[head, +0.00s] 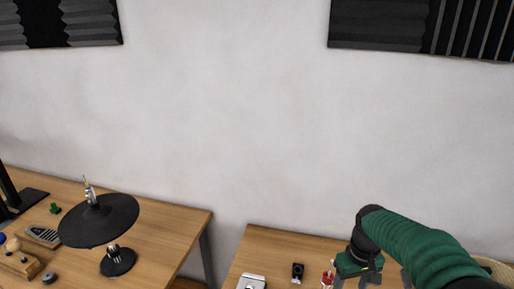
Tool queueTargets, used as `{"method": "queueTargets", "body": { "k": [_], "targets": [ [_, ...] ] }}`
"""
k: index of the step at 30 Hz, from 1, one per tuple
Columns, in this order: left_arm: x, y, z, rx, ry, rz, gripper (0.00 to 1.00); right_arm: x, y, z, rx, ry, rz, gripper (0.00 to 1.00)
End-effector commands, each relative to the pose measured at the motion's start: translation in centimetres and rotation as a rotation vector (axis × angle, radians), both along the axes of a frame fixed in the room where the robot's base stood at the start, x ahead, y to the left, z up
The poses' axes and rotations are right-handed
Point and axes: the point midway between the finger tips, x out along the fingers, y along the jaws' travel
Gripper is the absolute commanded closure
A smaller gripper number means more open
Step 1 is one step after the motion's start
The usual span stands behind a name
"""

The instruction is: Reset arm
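My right arm, in a green sleeve, reaches in from the lower right of the head view. Its gripper (356,279) points down above the right wooden table (264,243), near the bottom edge of the picture. The fingertips are cut off or too small to show whether they are open or shut, or whether anything is between them. My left arm and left gripper are not in view.
A black cymbal-like disc (98,220) on a stand sits on the left wooden table (170,222). A red-and-white item (327,280), a small black object (297,272) and a silver box (251,282) lie left of my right gripper. A gap separates the tables.

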Motion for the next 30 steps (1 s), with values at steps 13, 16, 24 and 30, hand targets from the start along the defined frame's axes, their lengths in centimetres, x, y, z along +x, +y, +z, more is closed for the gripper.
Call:
{"method": "queueTargets", "body": {
  "k": [13, 16, 24, 30],
  "targets": [
    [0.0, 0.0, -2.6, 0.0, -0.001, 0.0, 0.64, -6.5, 2.8, -4.9, -0.006, -0.086, -0.066, 0.4],
    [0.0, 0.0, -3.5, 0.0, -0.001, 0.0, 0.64, -9.2, 3.6, -6.6, -0.003, -0.12, -0.091, 0.4],
    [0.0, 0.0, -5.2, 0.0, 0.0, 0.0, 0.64, -16.5, 5.1, -10.9, 0.016, -0.202, -0.163, 0.4],
    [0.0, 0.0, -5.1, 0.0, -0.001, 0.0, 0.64, -17.0, 5.2, -11.0, 0.018, -0.207, -0.169, 0.4]
  ]
}}
